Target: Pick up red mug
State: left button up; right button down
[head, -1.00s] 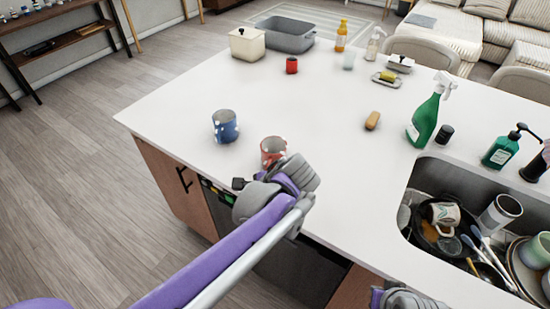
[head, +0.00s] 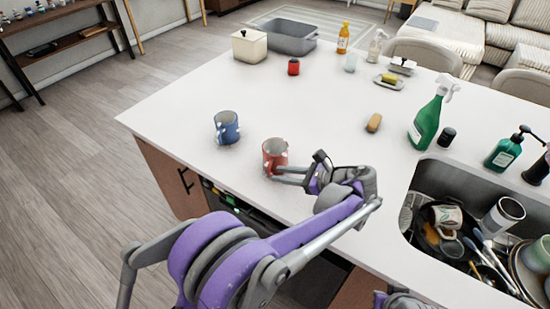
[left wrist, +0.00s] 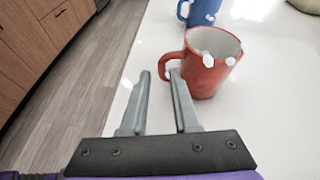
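The red mug (head: 272,148) stands upright on the white counter near its front edge. It has white spots, and in the left wrist view (left wrist: 208,82) its handle points left. My left gripper (head: 276,174) is low beside the mug, on its near right side in the head view. In the left wrist view its two fingers (left wrist: 160,76) are apart, with the handle around the gap between the tips. The right finger overlaps the handle and mug side; I cannot tell whether they touch. Only a grey and purple piece of my right arm shows at the bottom edge.
A blue mug (head: 227,127) stands left of the red mug. The sink (head: 414,190) at right holds dishes. The counter's middle is clear.

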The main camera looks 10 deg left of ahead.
aim_at(269, 172)
pick_arm(q)
jog(key=p+x, duration=0.1)
jog(key=x, duration=0.4)
jog(key=shift+w+a+f, duration=0.1)
jog(key=shift+w, duration=0.1)
jog(key=shift+s, duration=0.1)
grip_shut()
dwell(1.1)
